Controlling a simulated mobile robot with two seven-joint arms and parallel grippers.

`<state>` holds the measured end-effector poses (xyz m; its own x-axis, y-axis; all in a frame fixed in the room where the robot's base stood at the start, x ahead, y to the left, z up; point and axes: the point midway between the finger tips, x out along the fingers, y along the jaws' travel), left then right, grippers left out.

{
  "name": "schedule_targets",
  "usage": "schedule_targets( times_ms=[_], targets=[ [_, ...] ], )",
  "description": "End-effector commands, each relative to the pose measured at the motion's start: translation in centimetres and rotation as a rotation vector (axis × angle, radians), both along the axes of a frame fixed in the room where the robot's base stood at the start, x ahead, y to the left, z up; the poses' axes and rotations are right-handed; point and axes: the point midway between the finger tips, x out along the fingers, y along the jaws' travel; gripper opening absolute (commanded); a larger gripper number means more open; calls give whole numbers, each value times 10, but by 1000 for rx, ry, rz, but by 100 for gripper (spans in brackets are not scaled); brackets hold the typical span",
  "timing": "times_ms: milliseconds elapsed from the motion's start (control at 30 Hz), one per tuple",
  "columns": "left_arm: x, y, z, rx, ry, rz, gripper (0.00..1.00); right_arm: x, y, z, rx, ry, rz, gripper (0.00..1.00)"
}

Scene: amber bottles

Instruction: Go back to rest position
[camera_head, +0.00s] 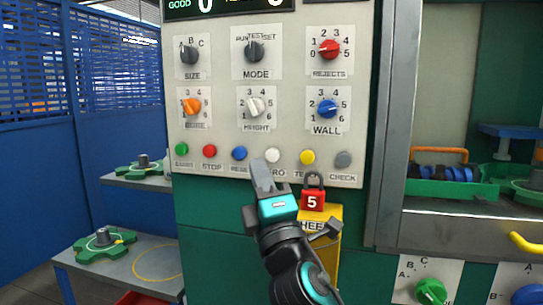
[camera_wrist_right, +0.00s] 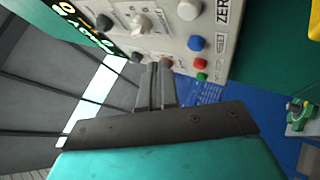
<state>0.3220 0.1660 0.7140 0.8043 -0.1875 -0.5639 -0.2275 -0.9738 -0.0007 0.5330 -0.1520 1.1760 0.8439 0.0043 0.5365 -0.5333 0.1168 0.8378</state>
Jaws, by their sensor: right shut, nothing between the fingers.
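My right gripper (camera_head: 263,176) is in front of the control panel (camera_head: 222,75), with its fingertips near the white ZERO button (camera_head: 273,155) in the head view. I cannot tell whether it touches the panel. In the right wrist view the two fingers (camera_wrist_right: 158,72) are pressed together with nothing between them. The white button (camera_wrist_right: 188,10) and the blue button (camera_wrist_right: 195,43) show beyond the fingers there. My left gripper is not in either view.
A red padlock (camera_head: 313,191) marked 5 hangs just right of my gripper, above a yellow box (camera_head: 327,248). Knobs such as the blue WALL knob (camera_head: 327,109) stick out above. A grey table (camera_head: 150,266) with a green part (camera_head: 104,244) stands at left.

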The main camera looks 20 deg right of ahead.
Motion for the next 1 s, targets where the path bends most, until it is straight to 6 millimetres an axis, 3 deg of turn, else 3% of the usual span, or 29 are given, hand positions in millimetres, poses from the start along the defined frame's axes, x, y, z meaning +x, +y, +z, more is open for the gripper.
schedule_targets(
  times_ms=[633, 767, 867, 1000],
  targets=[
    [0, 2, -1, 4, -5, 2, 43, 1, 0, -1, 0, 2, 1, 0],
    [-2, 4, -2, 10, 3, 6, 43, 6, -3, -56, 121, 146, 81, 0],
    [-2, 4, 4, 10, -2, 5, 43, 2, -6, -125, 301, 322, 168, 0],
    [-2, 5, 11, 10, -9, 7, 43, -27, -10, -230, 623, 579, 250, 0]
  ],
)
